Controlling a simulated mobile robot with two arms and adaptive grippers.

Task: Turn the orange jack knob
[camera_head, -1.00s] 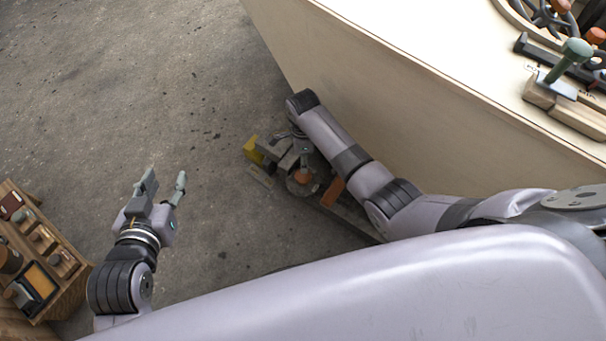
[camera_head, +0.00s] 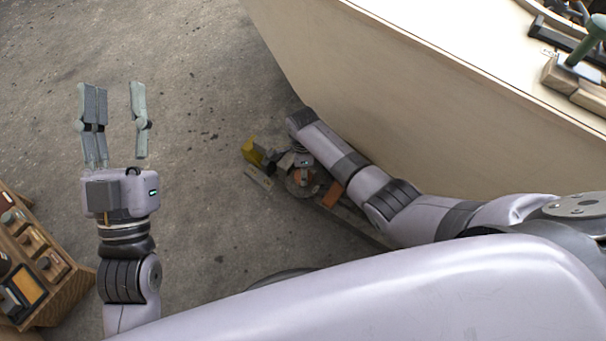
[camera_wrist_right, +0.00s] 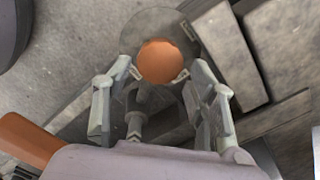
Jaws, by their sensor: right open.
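The orange jack knob (camera_wrist_right: 160,62) is a round orange ball in the right wrist view, over a grey disc (camera_wrist_right: 150,25). My right gripper (camera_wrist_right: 158,80) is open, with one fingertip on each side of the knob's near part; I cannot tell whether they touch it. In the head view the knob (camera_head: 300,174) is small and partly hidden low by the hull, beneath my right arm. My left gripper (camera_head: 112,105) is open and empty above the bare floor, its two fingers pointing away from me.
The pale plywood hull (camera_head: 400,95) rises right of the jack. A yellow block (camera_head: 252,150) and an orange piece (camera_head: 333,193) lie by the jack. A wooden rack (camera_head: 65,270) with tools stands at lower left. The concrete floor (camera_head: 190,50) at upper left is clear.

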